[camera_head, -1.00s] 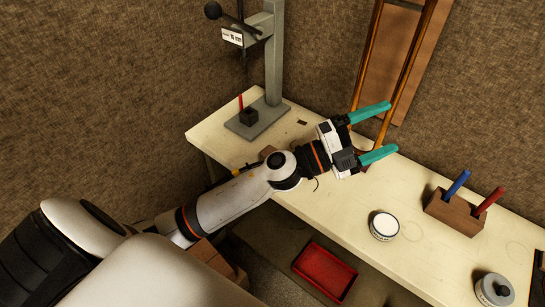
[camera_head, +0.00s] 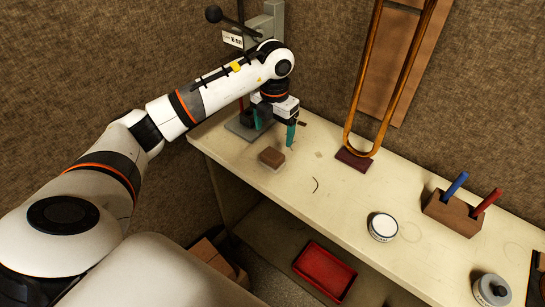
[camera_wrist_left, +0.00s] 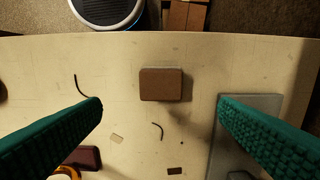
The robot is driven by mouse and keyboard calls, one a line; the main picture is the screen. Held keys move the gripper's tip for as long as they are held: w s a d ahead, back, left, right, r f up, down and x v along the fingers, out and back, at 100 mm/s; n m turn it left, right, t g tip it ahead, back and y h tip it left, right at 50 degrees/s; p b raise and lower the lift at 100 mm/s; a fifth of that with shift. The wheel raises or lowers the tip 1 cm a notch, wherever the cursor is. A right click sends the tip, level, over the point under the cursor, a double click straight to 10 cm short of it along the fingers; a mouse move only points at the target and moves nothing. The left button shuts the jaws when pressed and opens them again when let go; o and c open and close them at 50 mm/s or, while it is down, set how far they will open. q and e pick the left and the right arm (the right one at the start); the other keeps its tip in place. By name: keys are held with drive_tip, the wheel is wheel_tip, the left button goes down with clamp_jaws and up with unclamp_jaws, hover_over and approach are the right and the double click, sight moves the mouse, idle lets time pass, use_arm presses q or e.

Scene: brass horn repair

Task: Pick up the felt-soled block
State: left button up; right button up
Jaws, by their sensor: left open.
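The felt-soled block (camera_head: 271,156) is a small brown block with a pale underside, lying flat on the cream workbench (camera_head: 335,190) near its front left edge. In the left wrist view the block (camera_wrist_left: 161,84) is whole and unobstructed, centred between the fingers and a little beyond their tips. My left gripper (camera_head: 274,127) points down above the bench, behind the block in the head view. Its teal fingers are wide apart with nothing between them, and it does not touch the block. My right gripper is not in view.
A grey press (camera_head: 270,22) stands behind my left gripper; its base plate also shows in the left wrist view (camera_wrist_left: 246,115). A brass tube (camera_head: 402,75) rises from a dark red block (camera_head: 354,160). A white tin (camera_head: 383,227) and tool holder (camera_head: 453,213) stand right.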

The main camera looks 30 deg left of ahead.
use_arm(q)
drive_tip(key=p, duration=0.1)
hover_over(273, 154)
wheel_tip(273, 154, down, 4)
drive_tip(key=shift+w+f, duration=0.15)
drive_tip(key=shift+f, duration=0.05)
drive_tip(key=f+p, duration=0.2)
drive_tip(key=f, duration=0.2)
drive_tip(key=shift+s+f, duration=0.1)
drive_tip(key=shift+s, duration=0.1)
drive_tip(key=shift+a+f, duration=0.1)
drive_tip(key=shift+f, duration=0.45)
drive_tip(key=c, duration=1.1)
drive_tip(key=shift+w+r, duration=0.1)
drive_tip(key=shift+r, duration=0.05)
drive_tip(key=shift+r, duration=0.4)
wheel_tip(273, 154, up, 8)
drive_tip(key=shift+f+b, duration=0.2)
drive_tip(key=shift+b, duration=0.95)
drive_tip(key=shift+r, duration=0.7)
